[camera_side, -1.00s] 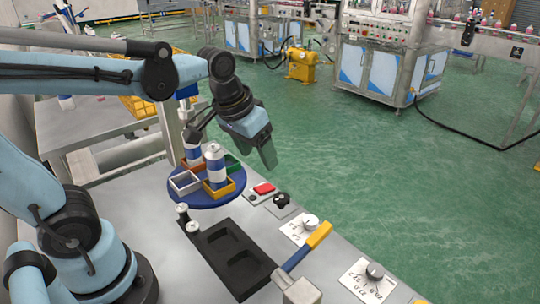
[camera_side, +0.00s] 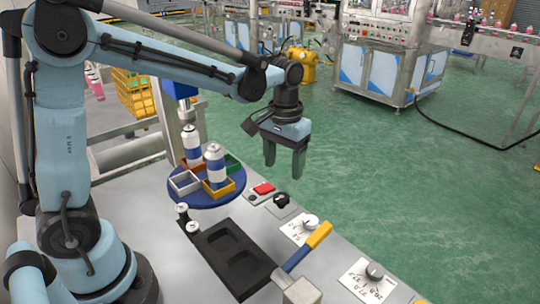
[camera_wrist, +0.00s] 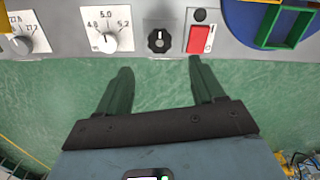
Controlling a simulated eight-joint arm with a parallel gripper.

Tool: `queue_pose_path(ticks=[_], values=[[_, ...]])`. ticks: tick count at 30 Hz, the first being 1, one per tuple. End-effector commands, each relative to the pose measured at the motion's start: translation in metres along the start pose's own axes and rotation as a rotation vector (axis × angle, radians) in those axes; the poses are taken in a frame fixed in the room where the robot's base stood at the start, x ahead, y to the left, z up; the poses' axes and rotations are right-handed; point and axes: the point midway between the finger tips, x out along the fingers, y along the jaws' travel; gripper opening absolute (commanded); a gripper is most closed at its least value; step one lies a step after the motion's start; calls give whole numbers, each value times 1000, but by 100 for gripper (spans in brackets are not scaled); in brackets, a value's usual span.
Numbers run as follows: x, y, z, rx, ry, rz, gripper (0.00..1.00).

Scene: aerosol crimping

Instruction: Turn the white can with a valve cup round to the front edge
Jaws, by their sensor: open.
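The blue round turntable (camera_side: 203,203) stands on the bench in the side view and carries coloured trays. A white can with a blue band (camera_side: 214,168) stands upright in the yellow tray (camera_side: 232,189) at the front. Another such can (camera_side: 192,148) stands upright at the back, at the orange-red tray, under the press column. I cannot tell which can has the valve cup. My gripper (camera_side: 284,168) is open and empty, pointing down to the right of the turntable, apart from it. In the wrist view its fingers (camera_wrist: 160,68) are spread over green floor; the turntable (camera_wrist: 238,18) is at upper right.
The green tray (camera_wrist: 292,42) and the white tray (camera_side: 185,183) show no can. A red switch (camera_side: 264,188), a black knob (camera_side: 281,199) and dials line the bench edge. A black fixture (camera_side: 235,262) and yellow-handled lever (camera_side: 319,235) are in front. Right of the bench is open floor.

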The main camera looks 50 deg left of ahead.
Motion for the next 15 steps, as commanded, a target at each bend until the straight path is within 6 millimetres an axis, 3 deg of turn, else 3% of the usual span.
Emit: queue_pose_path(ticks=[9, 15], values=[[52, 0, 0, 0, 1, 0, 68], [74, 0, 0, 0, 1, 0, 68]])
